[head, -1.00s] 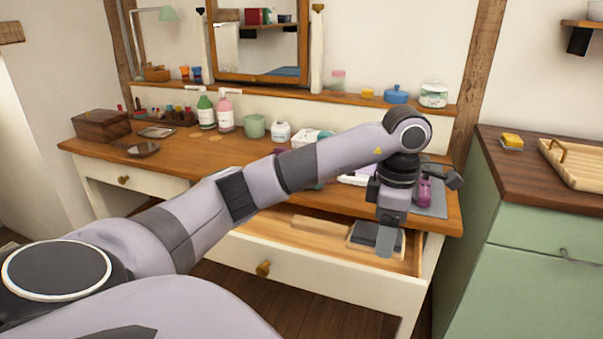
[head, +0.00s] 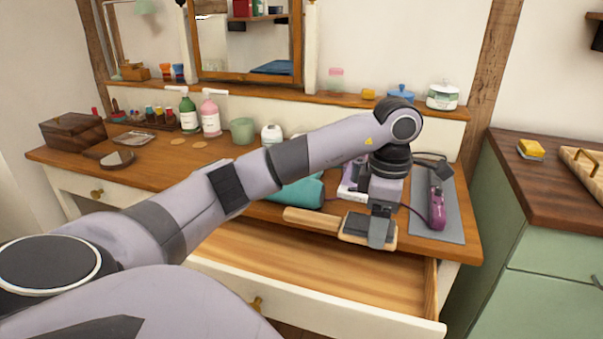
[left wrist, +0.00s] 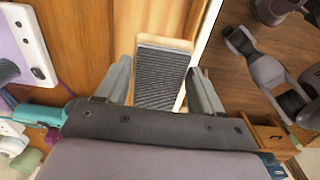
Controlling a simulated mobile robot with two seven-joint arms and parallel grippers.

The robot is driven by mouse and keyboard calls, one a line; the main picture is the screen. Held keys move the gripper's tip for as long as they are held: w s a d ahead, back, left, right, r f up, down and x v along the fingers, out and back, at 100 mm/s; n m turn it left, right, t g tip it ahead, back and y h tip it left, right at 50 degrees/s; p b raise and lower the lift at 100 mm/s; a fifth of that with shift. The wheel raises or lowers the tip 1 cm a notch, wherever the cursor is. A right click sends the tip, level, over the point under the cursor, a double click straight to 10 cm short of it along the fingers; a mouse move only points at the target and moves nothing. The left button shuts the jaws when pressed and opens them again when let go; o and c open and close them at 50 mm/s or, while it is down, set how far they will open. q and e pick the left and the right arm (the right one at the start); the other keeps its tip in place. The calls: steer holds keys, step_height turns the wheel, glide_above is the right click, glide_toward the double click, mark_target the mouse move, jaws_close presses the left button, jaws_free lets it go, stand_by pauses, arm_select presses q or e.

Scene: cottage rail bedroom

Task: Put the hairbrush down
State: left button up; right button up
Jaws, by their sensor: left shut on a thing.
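The hairbrush (head: 313,219) has a pale wooden handle and a wide head with a dark bristle pad facing up. My left gripper (head: 381,236) is shut on its head, and the handle points left. The brush appears held above the open drawer (head: 330,273), close to the front edge of the dressing table (head: 225,152). In the left wrist view, the ribbed dark pad of the hairbrush (left wrist: 160,78) lies between the two fingers of my left gripper (left wrist: 162,92). My right gripper is not seen.
A purple tool (head: 437,207) lies on a grey mat (head: 455,215) at the right. The visible part of the drawer is empty. Bottles and a hand mirror (head: 117,159) stand or lie farther left.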

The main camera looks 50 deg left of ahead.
arm_select(q)
step_height(320, 180, down, 16)
steer(key=shift+b, duration=0.8)
steer(key=shift+f, duration=2)
steer(key=shift+f+b, duration=0.15)
steer(key=shift+b, duration=0.25)
steer(key=o, duration=1.1)
steer(key=shift+o, duration=0.2)
